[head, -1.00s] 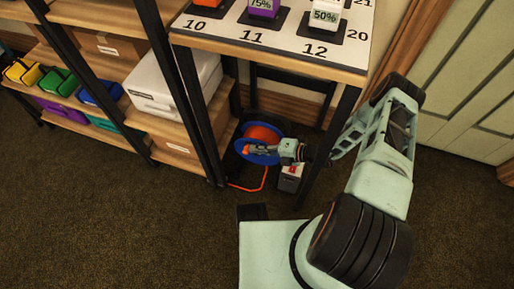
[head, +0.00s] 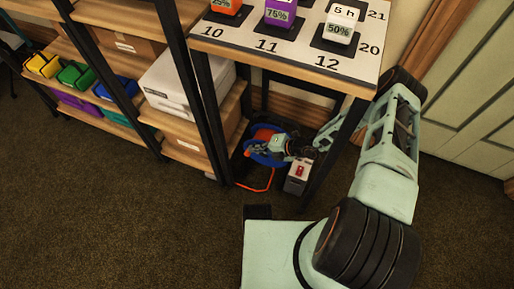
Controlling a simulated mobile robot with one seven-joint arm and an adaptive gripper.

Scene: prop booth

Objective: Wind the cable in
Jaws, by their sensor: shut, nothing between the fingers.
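The cable reel, a blue drum with orange cable (head: 262,133) wound on it, stands on the floor under the table at the right end of the shelving. A loose length of orange cable (head: 266,184) runs down from the reel and along the floor in front of it. My gripper (head: 271,146) reaches in from the right under the table and is at the front face of the reel. Its fingers are shut with nothing between them. It hides part of the reel. I cannot tell whether the fingers touch the reel.
A grey box with a red part (head: 297,179) stands on the floor just right of the reel. A dark table leg (head: 322,172) stands close to my arm. Shelving (head: 205,168) with boxes is on the left. The carpet (head: 130,220) in front is clear.

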